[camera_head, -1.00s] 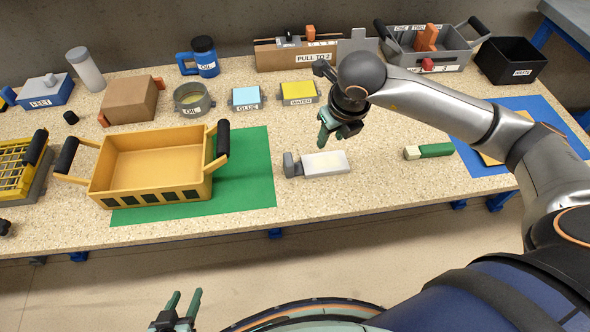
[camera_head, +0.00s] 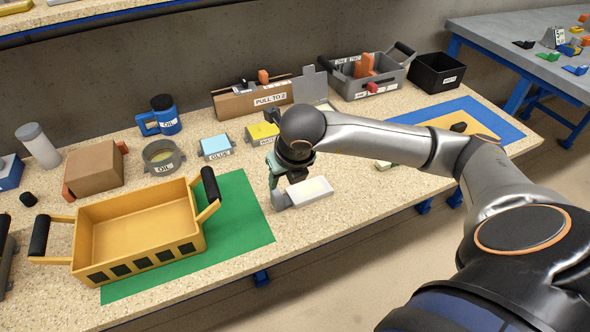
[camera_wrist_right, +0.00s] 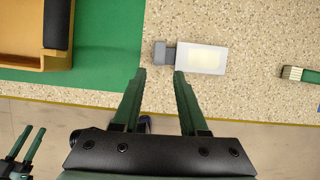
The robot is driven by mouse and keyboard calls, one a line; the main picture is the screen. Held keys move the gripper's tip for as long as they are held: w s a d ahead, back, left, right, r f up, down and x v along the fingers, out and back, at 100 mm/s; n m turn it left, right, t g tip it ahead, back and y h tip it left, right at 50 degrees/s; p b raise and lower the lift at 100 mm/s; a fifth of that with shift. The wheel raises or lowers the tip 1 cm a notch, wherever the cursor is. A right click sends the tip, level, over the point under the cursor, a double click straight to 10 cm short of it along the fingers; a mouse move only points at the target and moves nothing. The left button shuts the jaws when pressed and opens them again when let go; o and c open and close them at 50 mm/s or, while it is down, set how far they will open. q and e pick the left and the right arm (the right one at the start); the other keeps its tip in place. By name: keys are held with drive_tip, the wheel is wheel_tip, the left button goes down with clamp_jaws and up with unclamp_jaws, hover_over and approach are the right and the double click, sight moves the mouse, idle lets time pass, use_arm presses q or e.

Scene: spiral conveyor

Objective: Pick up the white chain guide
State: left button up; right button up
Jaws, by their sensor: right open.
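The white chain guide appears to be the white block with a grey upright end (camera_head: 308,190). It lies flat on the speckled table to the right of the green mat. In the right wrist view the guide (camera_wrist_right: 203,58) lies just beyond the fingertips, its grey end between their lines and its white body to the right. My right gripper (camera_head: 273,168) is open and empty, close above the grey end; the arm partly hides it. Its fingers (camera_wrist_right: 159,73) are apart in the wrist view. My left gripper (camera_wrist_right: 34,129) shows at that view's lower left, fingers apart and empty.
A yellow crate (camera_head: 138,265) with black handles stands on the green mat (camera_head: 240,215), left of the guide. Behind are a glue box (camera_head: 215,147), a yellow box (camera_head: 262,132) and an oil pot (camera_head: 162,156). A green-and-white piece (camera_wrist_right: 299,74) lies to the right.

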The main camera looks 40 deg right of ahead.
sight(277, 193)
drive_tip(key=x, duration=1.1)
drive_tip(key=shift+w, duration=0.15)
clamp_jaws()
